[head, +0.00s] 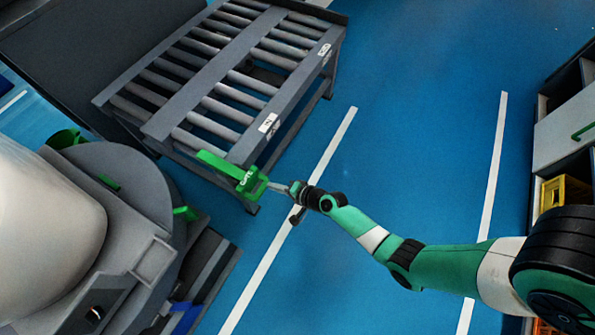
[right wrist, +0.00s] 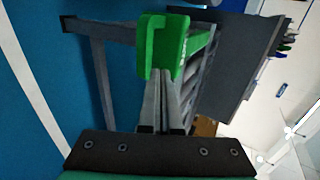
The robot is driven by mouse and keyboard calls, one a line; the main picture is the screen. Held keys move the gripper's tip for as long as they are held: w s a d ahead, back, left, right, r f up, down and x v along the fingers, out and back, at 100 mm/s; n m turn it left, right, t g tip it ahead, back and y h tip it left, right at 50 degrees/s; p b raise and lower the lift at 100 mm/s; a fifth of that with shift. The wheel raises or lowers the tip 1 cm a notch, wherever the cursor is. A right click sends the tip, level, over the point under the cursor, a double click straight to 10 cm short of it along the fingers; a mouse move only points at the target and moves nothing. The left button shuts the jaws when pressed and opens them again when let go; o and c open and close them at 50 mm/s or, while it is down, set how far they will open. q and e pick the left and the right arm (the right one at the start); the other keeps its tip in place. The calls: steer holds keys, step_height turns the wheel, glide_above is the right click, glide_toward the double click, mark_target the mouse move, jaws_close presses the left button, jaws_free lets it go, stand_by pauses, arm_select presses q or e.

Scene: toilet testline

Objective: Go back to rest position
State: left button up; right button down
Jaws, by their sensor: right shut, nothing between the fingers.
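My right gripper (head: 272,186) reaches in from the right in the head view. Its fingers are shut with nothing between them. The tips are right by a green gate lever (head: 243,177) with white lettering at the near end of the roller conveyor; I cannot tell whether they touch it. In the right wrist view the shut fingers (right wrist: 164,100) point at the green lever (right wrist: 162,45), which hides what is behind it. My left gripper is not in view.
The grey roller conveyor (head: 248,76) stands at the upper left. A large white rounded object (head: 45,225) on a grey round fixture (head: 135,190) fills the lower left. Shelving with a yellow crate (head: 565,194) is at the right. Blue floor (head: 420,130) between is open.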

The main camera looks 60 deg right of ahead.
arm_select(q)
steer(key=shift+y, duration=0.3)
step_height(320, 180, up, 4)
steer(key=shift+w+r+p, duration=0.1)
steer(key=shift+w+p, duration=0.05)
steer(key=shift+p, duration=1.1)
arm_select(e)
steer(key=v, duration=0.7)
steer(key=shift+r, duration=0.4)
steer(key=shift+w, duration=0.1)
steer(key=shift+a+r, duration=0.1)
